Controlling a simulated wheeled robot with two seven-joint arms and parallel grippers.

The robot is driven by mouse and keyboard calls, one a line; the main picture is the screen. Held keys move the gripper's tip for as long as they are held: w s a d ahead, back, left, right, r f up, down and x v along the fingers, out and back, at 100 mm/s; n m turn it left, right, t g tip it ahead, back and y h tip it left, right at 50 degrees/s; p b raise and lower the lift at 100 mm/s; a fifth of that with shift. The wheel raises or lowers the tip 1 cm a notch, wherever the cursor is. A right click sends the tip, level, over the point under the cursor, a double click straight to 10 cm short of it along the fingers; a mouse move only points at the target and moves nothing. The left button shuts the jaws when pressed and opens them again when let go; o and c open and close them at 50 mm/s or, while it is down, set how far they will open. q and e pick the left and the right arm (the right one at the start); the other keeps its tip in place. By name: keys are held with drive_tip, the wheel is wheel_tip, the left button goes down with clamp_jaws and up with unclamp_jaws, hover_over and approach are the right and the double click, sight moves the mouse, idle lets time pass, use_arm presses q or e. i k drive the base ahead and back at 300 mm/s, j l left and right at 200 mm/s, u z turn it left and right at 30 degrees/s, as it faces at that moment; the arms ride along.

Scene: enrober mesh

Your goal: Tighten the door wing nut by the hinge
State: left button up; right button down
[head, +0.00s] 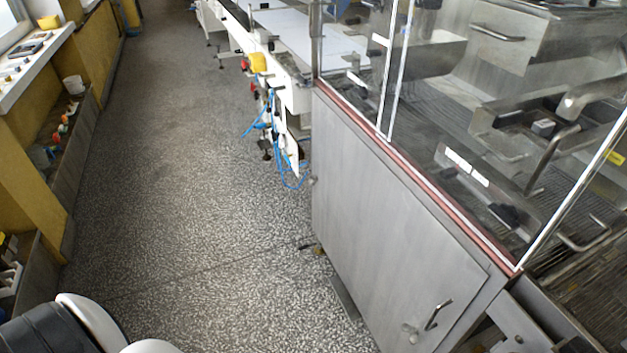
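A grey metal cabinet door (395,225) forms the side of the machine, and it looks shut. A bar handle (438,314) and a small round fitting (410,330) sit near its lower right corner. Clear panels with white edges (392,75) stand above it, behind a reddish strip (420,185). A small fitting (313,181) shows at the cabinet's left edge; I cannot tell whether it is a hinge or a wing nut. I cannot make out the door wing nut for certain. Neither gripper is in view; only white and black parts of mine show at the lower left.
A speckled floor aisle (190,180) runs clear along the cabinet's left. A white conveyor frame (292,95) with blue hoses (285,165) and a yellow box (257,62) stands beyond. A yellow wall with a window ledge (35,60) and small items lines the left.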

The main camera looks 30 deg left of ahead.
sight(315, 178)
drive_tip(key=i+j+z, duration=0.1)
drive_tip(key=j, duration=0.35)
drive_tip(key=i+j+z, duration=0.1)
drive_tip(key=j, duration=0.4)
drive_tip(key=i+j, duration=0.25)
drive_tip(key=j, duration=0.25)
drive_tip(key=i+j+z, duration=0.15)
drive_tip(key=j, duration=0.35)
drive_tip(key=i+j+z, duration=0.1)
drive_tip(key=j, duration=0.4)
drive_tip(key=i+j+z, duration=0.1)
drive_tip(key=j, duration=0.4)
